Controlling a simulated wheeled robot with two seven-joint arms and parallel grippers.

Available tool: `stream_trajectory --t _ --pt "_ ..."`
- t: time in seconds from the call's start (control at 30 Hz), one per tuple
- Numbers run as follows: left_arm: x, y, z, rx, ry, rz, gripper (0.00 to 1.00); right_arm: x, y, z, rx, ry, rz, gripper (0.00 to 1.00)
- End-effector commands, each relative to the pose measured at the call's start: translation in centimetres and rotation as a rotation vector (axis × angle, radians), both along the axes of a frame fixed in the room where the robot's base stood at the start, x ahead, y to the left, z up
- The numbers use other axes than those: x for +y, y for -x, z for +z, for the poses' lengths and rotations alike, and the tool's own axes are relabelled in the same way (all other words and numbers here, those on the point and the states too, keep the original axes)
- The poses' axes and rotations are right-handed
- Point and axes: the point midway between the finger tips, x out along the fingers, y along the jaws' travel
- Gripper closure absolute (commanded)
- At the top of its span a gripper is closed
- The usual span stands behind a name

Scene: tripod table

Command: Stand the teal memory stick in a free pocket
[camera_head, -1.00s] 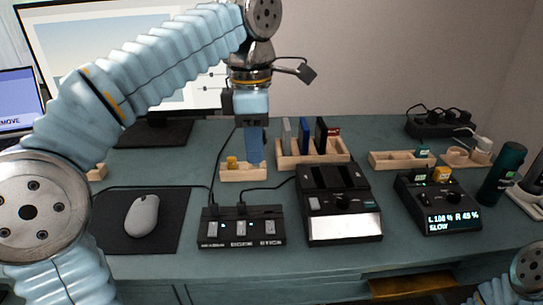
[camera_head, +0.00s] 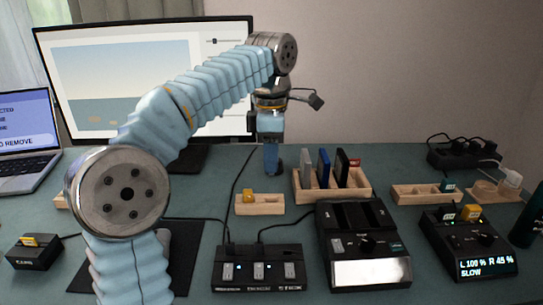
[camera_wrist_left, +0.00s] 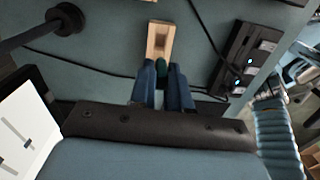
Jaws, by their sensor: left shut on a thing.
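My left gripper (camera_head: 271,165) is shut on a small dark teal stick, which shows between the fingers in the left wrist view (camera_wrist_left: 160,68). In the head view the fingers hide the stick and point down, just behind and above a small wooden holder (camera_head: 246,209). A yellow stick (camera_head: 249,197) stands in that holder. In the wrist view the wooden holder (camera_wrist_left: 160,38) lies just beyond the fingertips, apart from the stick. Its pockets are hard to make out. My right gripper is not in view.
A wooden rack (camera_head: 334,193) with upright cards stands right of the holder. A black hub (camera_head: 258,268) and a card dock (camera_head: 364,245) stand in front. Cables run close beside the holder. A longer wooden tray (camera_head: 420,195) with a teal-coloured piece (camera_head: 447,186) is further right.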

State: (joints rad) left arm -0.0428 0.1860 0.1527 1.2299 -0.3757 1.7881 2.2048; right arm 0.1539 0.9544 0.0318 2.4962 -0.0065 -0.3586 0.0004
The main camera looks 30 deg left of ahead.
Motion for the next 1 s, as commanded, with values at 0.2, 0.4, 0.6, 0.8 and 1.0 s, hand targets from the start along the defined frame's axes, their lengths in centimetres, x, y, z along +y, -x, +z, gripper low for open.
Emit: stream_trajectory --t 0.2,0.4,0.6,0.8,1.0 --pt "0.0 0.1 -2.2 0.002 0.000 0.001 1.00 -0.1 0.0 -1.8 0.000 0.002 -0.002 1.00" --pt "0.0 0.0 -4.3 0.001 0.000 0.001 1.00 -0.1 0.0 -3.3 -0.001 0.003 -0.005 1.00" --pt "0.0 0.0 -5.4 0.001 0.000 0.000 1.00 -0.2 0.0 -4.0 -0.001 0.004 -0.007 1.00" --pt "0.0 0.0 -5.4 0.001 0.000 0.000 1.00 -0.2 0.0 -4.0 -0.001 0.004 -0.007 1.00" --pt "0.0 0.0 -5.4 0.001 0.000 0.000 1.00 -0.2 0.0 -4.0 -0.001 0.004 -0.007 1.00"
